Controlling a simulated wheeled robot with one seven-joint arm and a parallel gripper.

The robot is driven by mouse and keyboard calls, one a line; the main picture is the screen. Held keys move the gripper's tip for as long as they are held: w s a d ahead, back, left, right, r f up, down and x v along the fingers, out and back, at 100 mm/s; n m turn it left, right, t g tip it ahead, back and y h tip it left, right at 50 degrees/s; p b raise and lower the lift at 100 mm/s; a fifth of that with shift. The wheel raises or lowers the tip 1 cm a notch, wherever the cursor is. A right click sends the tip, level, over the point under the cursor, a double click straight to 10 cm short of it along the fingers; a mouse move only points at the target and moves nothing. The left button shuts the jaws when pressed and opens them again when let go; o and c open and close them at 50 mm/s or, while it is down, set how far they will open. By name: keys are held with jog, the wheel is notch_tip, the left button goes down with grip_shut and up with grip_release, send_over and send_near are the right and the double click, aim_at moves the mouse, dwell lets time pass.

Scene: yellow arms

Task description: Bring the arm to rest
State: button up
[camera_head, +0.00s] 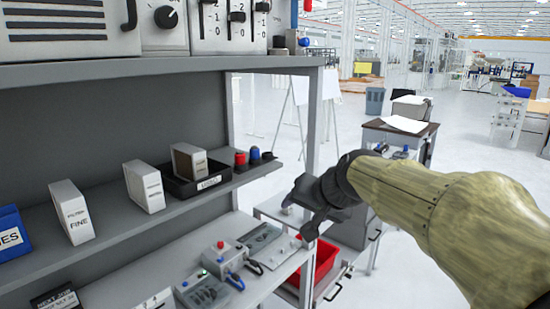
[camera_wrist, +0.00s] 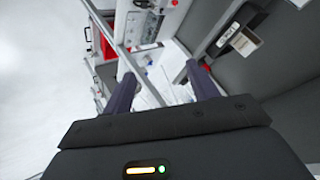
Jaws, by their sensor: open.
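My gripper (camera_head: 300,205) is at the end of my arm, which reaches in from the right in the head view. It points left toward the right end of the shelf unit, in front of its upright, and looks empty. In the wrist view my gripper (camera_wrist: 160,82) shows two dark fingers spread apart with nothing held between them. The shelf unit and its lower surface show beyond the fingers.
The grey shelf (camera_head: 120,232) holds white filter boxes (camera_head: 72,212) and a black bin (camera_head: 195,180) with a box in it. Below are a device with a red button (camera_head: 222,258) and a red bin (camera_head: 318,262). A cart (camera_head: 400,135) stands behind. Open floor lies right.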

jog(key=s+d+f+n+g+h, duration=0.1)
jog(key=s+d+f+g, duration=0.1)
jog(key=s+f, duration=0.4)
jog(key=s+d+f+g+h, duration=0.1)
jog(key=s+d+f, duration=0.3)
jog(key=f, duration=0.7)
jog(key=s+d+f+n+g+h, duration=0.1)
jog(key=s+d+f+g+h, duration=0.1)
jog(key=s+f, duration=0.5)
notch_tip(320, 180, down, 2)
jog(key=shift+s+d+f+n+g, duration=0.2)
jog(key=shift+s+d+n+g, duration=0.15)
jog(key=shift+d, duration=0.2)
